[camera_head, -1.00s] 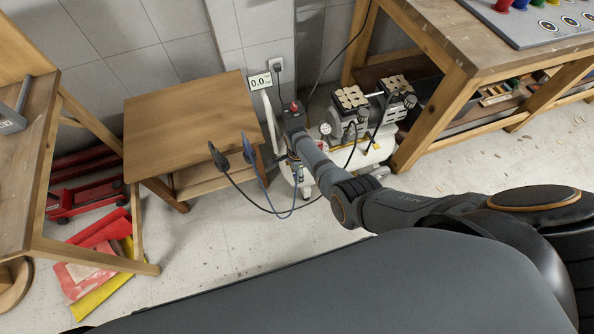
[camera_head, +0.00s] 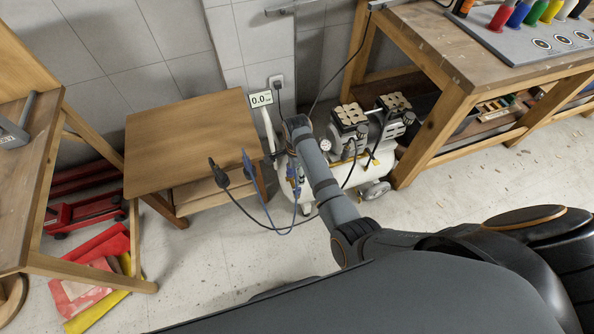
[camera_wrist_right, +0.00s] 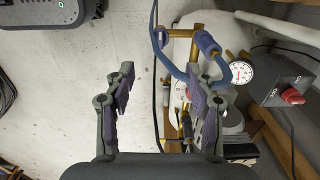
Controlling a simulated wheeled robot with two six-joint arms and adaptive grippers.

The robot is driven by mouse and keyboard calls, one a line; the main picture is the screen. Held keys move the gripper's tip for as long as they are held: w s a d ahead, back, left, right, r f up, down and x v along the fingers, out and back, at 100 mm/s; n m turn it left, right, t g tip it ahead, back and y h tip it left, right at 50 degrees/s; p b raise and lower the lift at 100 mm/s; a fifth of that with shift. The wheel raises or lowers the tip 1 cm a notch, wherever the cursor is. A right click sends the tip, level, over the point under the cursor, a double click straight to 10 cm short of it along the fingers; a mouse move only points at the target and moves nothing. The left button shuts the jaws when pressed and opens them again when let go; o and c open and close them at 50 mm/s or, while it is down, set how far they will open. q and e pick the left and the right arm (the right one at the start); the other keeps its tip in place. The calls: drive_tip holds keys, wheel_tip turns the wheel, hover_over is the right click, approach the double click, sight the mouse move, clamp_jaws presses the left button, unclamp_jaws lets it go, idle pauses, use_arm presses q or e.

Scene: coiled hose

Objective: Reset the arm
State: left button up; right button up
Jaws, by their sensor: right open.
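My right arm (camera_head: 325,185) reaches from the lower right toward the white air compressor (camera_head: 368,160), its end overlapping the compressor's left side in the head view. The right gripper's fingers are hidden there. In the right wrist view my right gripper (camera_wrist_right: 162,90) is open, and nothing shows held between its fingers. A blue hose (camera_wrist_right: 178,70) with purple-blue fittings and brass pipework lie by the right finger. A round gauge (camera_wrist_right: 241,72) and a grey switch box with a red knob (camera_wrist_right: 292,96) are to the right. My left gripper is not in view.
A small wooden table (camera_head: 190,140) stands left of the arm; a dark-ended cable (camera_head: 219,175) and the blue hose end (camera_head: 248,165) hang near its front edge. Workbenches (camera_head: 470,75) (camera_head: 40,150) stand at both sides. Bare floor (camera_head: 230,250) is between them.

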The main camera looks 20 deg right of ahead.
idle(0.4)
drive_tip(key=s+d+n+t, duration=0.1)
drive_tip(key=s+d+n, duration=0.4)
drive_tip(key=s, duration=0.1)
drive_tip(key=s+d+r+n+t, duration=0.3)
drive_tip(key=s+d+r+n, duration=0.1)
drive_tip(key=s+r+n, duration=0.85)
wheel_tip(320, 180, down, 24)
drive_tip(key=s+d+g+h+p, duration=0.1)
drive_tip(key=s+d+g, duration=0.1)
drive_tip(key=d, duration=0.1)
drive_tip(key=s+d+f+p, duration=0.1)
drive_tip(key=s+f, duration=1.6)
drive_tip(key=s, duration=0.3)
drive_tip(key=shift+f+n+g+p, duration=0.2)
drive_tip(key=shift+n+g+p, duration=0.15)
drive_tip(key=shift+g+p, duration=0.05)
